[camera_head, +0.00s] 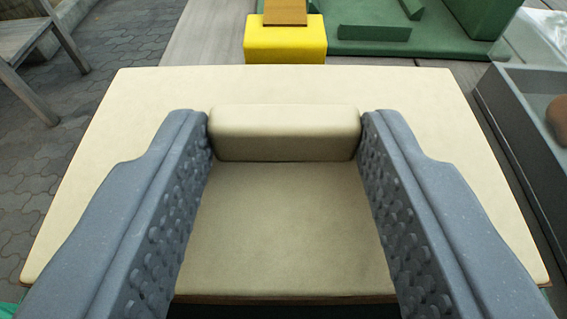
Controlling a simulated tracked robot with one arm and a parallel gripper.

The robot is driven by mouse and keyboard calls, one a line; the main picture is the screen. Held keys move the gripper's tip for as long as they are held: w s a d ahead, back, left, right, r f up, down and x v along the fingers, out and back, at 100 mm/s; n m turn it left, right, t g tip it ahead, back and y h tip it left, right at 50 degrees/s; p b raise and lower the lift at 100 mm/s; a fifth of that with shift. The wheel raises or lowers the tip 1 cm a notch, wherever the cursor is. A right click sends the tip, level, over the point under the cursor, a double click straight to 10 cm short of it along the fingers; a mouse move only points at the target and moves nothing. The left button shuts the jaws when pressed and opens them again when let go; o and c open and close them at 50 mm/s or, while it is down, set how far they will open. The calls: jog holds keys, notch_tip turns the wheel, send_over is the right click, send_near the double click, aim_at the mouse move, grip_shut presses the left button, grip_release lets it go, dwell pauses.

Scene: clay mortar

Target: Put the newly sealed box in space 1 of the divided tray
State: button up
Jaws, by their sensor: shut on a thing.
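A wide cream lid (420,200) fills the middle of the view, with a raised cream bar (284,133) across it. A little green shows below its lower corners, perhaps the box body, which is otherwise hidden. My gripper (285,118) has one grey finger against each end of the bar and is shut on it. I cannot tell whether the box rests on something or hangs clear. A grey-walled tray (515,135) is partly in view at the right edge. I cannot make out any divisions or a space number in it.
A yellow block (285,40) with a brown piece on it stands beyond the lid. A green structure (440,38) is at the upper right. A reddish-brown thing (558,115) is in the grey tray. A bench (25,40) stands upper left on paving.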

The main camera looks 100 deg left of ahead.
jog(key=o, duration=1.3)
jog(key=shift+c, duration=0.2)
jog(key=shift+r, duration=0.1)
jog(key=shift+r+b, duration=0.35)
jog(key=shift+r, duration=0.25)
jog(key=p+v, duration=0.3)
jog(key=v, duration=0.9)
